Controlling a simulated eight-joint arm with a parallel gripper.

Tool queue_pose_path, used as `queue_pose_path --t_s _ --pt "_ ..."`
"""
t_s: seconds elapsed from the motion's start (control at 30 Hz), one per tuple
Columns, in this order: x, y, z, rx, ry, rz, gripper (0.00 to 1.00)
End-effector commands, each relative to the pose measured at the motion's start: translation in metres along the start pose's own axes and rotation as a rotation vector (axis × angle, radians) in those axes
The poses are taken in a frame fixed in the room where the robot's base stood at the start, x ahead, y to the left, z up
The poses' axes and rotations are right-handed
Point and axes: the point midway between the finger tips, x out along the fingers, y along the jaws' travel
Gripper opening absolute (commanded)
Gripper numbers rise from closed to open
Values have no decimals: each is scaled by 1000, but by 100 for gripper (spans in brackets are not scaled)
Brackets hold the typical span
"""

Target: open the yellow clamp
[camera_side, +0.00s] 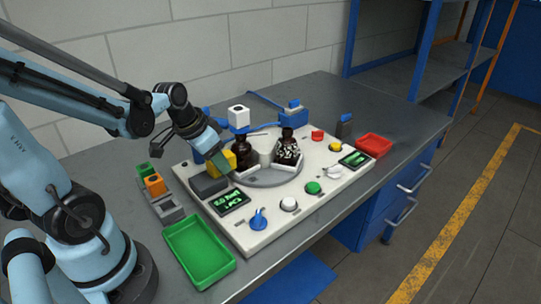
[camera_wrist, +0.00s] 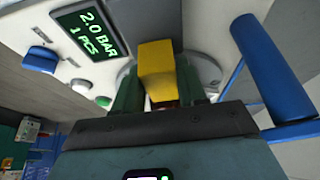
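The yellow clamp (camera_side: 229,157) is a blocky yellow part at the left edge of the round grey plate, beside a dark amber bottle (camera_side: 242,152). My gripper (camera_side: 219,162) reaches down to it from the upper left. In the wrist view the yellow clamp (camera_wrist: 156,70) lies between the two dark green fingers of my gripper (camera_wrist: 160,82). A finger flanks each side, with no clear gap visible, so the gripper looks shut on the clamp. The clamp's lower end is partly hidden by the gripper body.
The white panel (camera_side: 255,240) carries a display, also visible in the wrist view (camera_wrist: 91,32), and several knobs. A second bottle (camera_side: 287,148) stands on the plate. A blue post (camera_wrist: 270,70) is close right of my gripper. A green tray (camera_side: 200,252) and red tray (camera_side: 374,145) flank the panel.

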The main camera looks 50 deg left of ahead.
Motion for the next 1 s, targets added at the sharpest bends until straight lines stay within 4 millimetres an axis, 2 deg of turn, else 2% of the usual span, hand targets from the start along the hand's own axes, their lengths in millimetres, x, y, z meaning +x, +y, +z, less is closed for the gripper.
queue_pose_path --t_s 0.03,0.13,0.17,0.37,0.73,1.0 --pt "0 0 0 0 0 0 17" --pt "0 0 0 0 0 1 2" --pt "0 0 0 0 0 1 0" --pt "-1 0 2 -1 0 0 0" --pt "-12 0 28 -2 1 1 0" --pt "-13 0 32 0 -4 1 0"
